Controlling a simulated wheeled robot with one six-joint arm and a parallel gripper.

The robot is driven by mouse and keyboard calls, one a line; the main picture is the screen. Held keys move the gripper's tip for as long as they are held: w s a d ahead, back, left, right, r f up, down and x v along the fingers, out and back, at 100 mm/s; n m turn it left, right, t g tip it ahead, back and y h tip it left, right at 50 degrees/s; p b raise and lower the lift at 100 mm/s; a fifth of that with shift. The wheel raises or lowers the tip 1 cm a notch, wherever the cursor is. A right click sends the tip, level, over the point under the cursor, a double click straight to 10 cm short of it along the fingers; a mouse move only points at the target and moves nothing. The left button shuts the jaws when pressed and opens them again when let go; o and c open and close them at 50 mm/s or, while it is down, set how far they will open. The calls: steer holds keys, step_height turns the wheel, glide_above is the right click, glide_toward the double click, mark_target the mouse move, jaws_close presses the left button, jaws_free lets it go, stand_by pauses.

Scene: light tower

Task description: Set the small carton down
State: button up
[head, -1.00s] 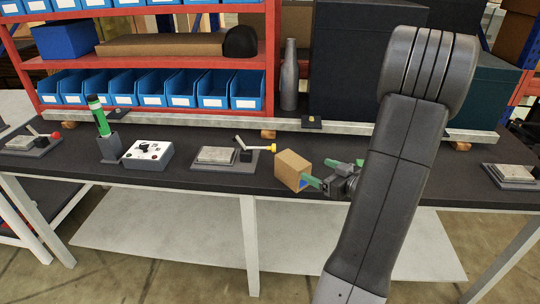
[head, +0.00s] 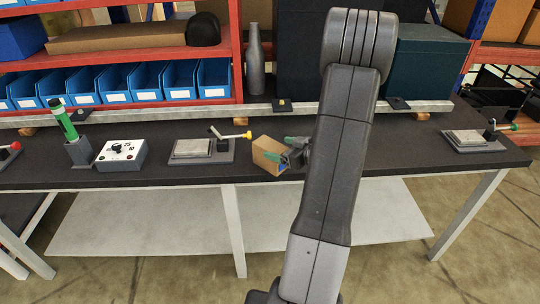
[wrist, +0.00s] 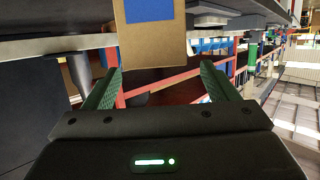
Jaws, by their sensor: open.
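The small carton (head: 268,158) is a brown box with a blue patch, near the bench's front edge in the head view. It looks turned at an angle and appears to rest on the dark bench top (head: 370,150). My gripper (head: 283,148) is close to its right side, partly hidden behind my arm. In the wrist view the carton (wrist: 155,45) is at the top centre, beyond the fingertips. My gripper (wrist: 160,78) is open there, its green fingers wide apart with no carton between them. Whether a fingertip touches the carton cannot be told.
Left of the carton are a clamp fixture with a yellow-tipped lever (head: 203,150), a white control box (head: 120,155) and a green cylinder in a holder (head: 66,124). Another fixture (head: 470,140) stands at the right. A pale rail (head: 330,108) runs along the back.

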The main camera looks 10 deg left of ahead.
mark_target(272, 145)
steer(key=shift+p+x, duration=0.5)
steer(key=shift+x, duration=2.35)
steer(key=shift+w+d+f, duration=0.15)
steer(key=shift+d, duration=0.05)
steer(key=shift+c, duration=0.4)
steer(key=c, duration=1.2)
steer(key=shift+o, duration=0.2)
